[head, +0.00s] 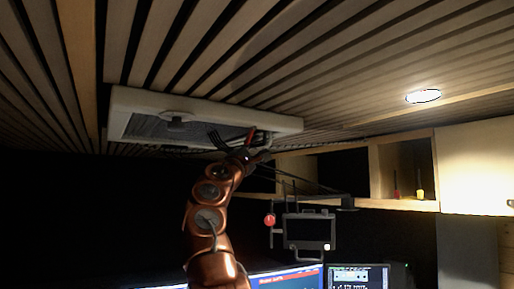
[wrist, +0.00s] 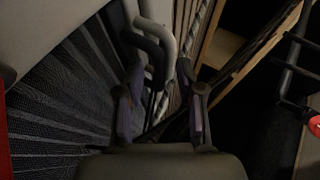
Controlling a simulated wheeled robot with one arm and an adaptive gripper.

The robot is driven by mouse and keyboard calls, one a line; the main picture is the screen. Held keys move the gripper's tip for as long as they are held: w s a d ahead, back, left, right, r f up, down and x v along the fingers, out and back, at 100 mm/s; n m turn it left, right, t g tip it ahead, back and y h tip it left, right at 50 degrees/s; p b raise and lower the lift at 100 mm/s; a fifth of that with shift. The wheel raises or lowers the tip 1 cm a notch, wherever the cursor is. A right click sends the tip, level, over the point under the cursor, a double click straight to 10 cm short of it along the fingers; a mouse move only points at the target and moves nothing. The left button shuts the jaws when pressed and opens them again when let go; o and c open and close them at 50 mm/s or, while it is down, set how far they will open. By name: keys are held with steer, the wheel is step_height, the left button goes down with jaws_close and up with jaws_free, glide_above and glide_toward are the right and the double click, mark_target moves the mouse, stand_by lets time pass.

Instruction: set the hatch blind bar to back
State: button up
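The roof hatch (head: 122,106) is a pale rectangular frame in the ceiling, left of centre in the head view. A dark pleated or meshed blind (head: 150,128) covers its left part; it also shows in the wrist view (wrist: 60,95). A grey bent bar (wrist: 165,38), apparently the blind bar, runs at the top of the wrist view. Its lower end comes down between my fingers. My gripper (head: 250,152) is at the hatch's right, near edge. In the wrist view my gripper (wrist: 160,108) has its fingers apart, and I cannot tell whether they touch the bar.
A lit ceiling lamp (head: 423,96) is at the right. Open wooden shelves (head: 430,165) and a pale cupboard (head: 475,165) stand behind. A hanging camera monitor rig (head: 310,230) with a red knob (head: 269,220) is close to the right of my arm. Screens (head: 358,277) are below.

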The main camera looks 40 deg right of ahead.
jaws_close()
stand_by(0.5)
